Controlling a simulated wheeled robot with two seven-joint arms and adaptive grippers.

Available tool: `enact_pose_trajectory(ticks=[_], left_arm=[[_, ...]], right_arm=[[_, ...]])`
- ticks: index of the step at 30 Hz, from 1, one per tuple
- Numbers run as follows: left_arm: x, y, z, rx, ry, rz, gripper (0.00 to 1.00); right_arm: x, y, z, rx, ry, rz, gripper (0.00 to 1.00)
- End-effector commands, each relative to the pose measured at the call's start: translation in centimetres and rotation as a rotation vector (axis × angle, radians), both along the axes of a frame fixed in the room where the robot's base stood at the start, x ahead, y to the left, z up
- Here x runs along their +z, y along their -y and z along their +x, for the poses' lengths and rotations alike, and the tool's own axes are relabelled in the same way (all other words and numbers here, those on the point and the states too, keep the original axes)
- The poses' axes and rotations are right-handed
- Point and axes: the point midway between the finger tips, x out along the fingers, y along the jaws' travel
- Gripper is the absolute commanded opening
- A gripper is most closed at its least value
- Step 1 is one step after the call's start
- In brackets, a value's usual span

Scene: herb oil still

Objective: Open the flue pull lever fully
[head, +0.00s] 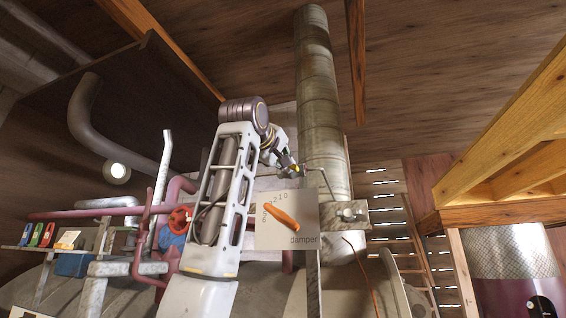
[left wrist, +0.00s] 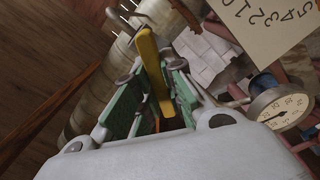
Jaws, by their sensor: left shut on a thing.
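The flue pipe (head: 320,95) rises through the middle of the head view. Beside it, my left gripper (head: 294,170) reaches up and is shut on the yellow handle of the pull lever, of which a small part shows there. In the left wrist view, the yellow handle (left wrist: 151,65) lies between the green pads of my gripper (left wrist: 155,90). A thin bent metal rod (head: 322,178) runs beside the gripper at the pipe. Below is the damper plate (head: 300,205) with an orange pointer (head: 282,216) slanting toward its upper-left numbers. My right gripper is out of view.
A red valve wheel (head: 180,220) and pink pipes (head: 80,213) are at left. A wooden ladder (head: 420,250) and a wooden platform (head: 515,140) stand at right. A round dial gauge (left wrist: 283,106) shows in the left wrist view.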

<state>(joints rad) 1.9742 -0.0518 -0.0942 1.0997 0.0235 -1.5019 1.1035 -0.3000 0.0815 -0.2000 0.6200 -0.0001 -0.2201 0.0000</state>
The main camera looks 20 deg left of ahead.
Motion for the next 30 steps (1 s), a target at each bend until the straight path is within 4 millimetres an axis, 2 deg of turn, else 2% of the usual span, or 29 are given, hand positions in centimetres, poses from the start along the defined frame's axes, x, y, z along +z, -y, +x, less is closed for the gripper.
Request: enact_pose_trajectory(ticks=[15,22,30], left_arm=[[-0.27,-0.04,0.02,-0.001,-0.018,-0.456,0.0],[-0.41,-0.07,0.07,0.001,-0.024,-0.573,0.0],[-0.48,-0.09,0.08,0.002,-0.026,-0.618,0.0]], right_arm=[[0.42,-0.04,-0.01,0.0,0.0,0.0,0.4],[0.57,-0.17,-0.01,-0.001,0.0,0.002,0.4],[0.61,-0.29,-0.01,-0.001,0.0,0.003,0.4]])
